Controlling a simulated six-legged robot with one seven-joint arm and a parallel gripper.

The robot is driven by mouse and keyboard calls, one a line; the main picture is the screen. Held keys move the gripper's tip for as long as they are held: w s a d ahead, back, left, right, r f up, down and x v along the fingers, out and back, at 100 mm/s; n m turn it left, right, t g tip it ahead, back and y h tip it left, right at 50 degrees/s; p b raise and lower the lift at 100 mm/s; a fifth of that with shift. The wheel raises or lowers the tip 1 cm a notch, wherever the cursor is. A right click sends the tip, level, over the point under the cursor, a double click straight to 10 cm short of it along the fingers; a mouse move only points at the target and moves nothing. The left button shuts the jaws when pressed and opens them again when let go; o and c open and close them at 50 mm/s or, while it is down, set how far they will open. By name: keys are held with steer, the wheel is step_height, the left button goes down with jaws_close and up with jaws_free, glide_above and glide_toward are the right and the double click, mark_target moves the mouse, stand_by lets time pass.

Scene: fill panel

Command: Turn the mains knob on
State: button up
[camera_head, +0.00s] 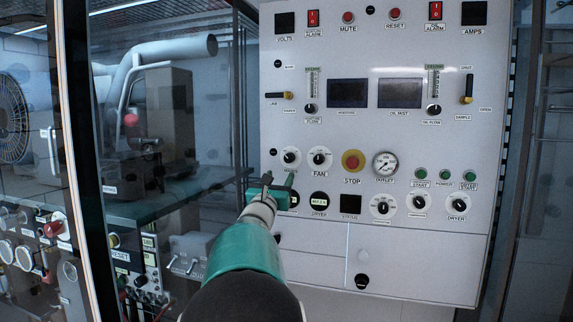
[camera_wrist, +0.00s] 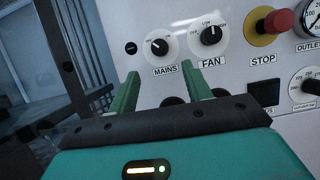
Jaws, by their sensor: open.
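The mains knob (camera_wrist: 157,47) is a black rotary knob on a round white dial, above the label MAINS in the wrist view. Its pointer leans to the upper left. It also shows in the head view (camera_head: 290,157), just above my gripper. My gripper (camera_wrist: 160,82) is open, with two green fingers pointing at the panel. The fingertips are below the mains dial, apart from it, with nothing between them. In the head view my gripper (camera_head: 268,182) covers part of the panel's lower left.
The fan knob (camera_wrist: 211,36) is close on the right of the mains knob. The red STOP button (camera_wrist: 279,21) sticks out further right. The white panel (camera_head: 420,265) also carries gauges and switches. A glass-fronted cabinet (camera_head: 150,200) stands to the left.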

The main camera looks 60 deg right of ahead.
mark_target(288, 161)
steer(key=x, duration=0.8)
steer(key=shift+d+r, duration=0.15)
steer(key=shift+d, duration=0.1)
steer(key=shift+w, duration=0.1)
steer(key=c, duration=1)
steer(key=shift+o, duration=0.2)
